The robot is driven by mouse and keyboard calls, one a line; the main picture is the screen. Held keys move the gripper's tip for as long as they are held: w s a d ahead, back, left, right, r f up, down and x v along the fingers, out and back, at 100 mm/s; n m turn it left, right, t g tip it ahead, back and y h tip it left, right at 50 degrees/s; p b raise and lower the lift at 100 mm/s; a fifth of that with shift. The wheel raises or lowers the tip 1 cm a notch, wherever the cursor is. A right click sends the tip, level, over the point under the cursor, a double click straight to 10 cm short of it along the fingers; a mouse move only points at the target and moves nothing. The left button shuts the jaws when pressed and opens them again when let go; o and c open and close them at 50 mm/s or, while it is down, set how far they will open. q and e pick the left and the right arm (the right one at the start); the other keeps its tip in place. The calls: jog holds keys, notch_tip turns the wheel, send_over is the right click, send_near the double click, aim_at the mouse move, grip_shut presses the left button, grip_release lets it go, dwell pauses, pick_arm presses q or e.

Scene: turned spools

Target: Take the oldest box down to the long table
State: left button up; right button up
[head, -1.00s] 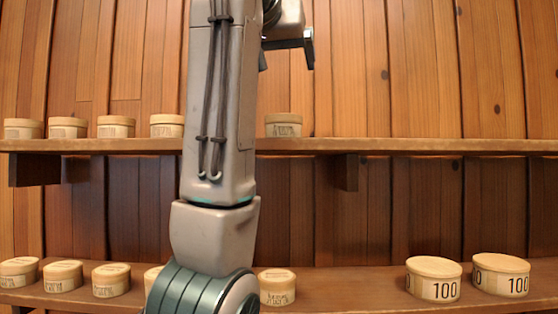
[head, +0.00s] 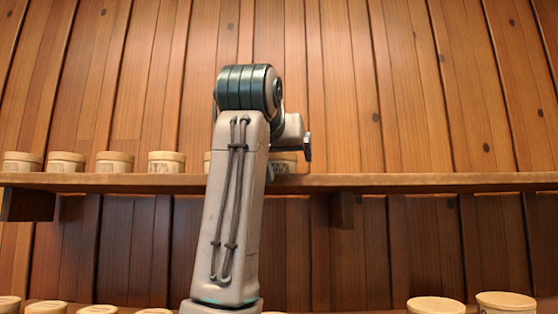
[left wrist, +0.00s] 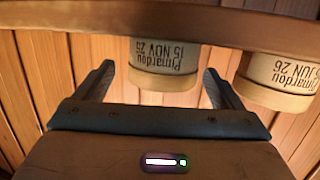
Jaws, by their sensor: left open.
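My left gripper (head: 307,148) is at the upper shelf, in front of a round pale box (head: 283,162) that it partly hides. In the left wrist view, which shows things upside down, my left gripper (left wrist: 160,70) is open. A second box (left wrist: 275,80), with a date ending "JUN 26", is beside the right finger. More round boxes, such as this one (head: 115,162), stand on the upper shelf at left. The long table and my right gripper are not in view.
The upper wooden shelf (head: 430,183) is bare right of the box by my gripper. Lids of boxes on the lower shelf show along the bottom edge, with two larger boxes (head: 436,305) (head: 505,302) at right. A plank wall (head: 400,80) stands behind.

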aim_at(280, 161)
pick_arm(q)
jog(key=p+x, duration=0.1)
jog(key=x, duration=0.3)
jog(key=shift+a+f, duration=0.1)
jog(key=shift+a, duration=0.05)
jog(key=shift+s, duration=0.2)
jog(key=c, duration=1.1)
jog(key=shift+o, duration=0.2)
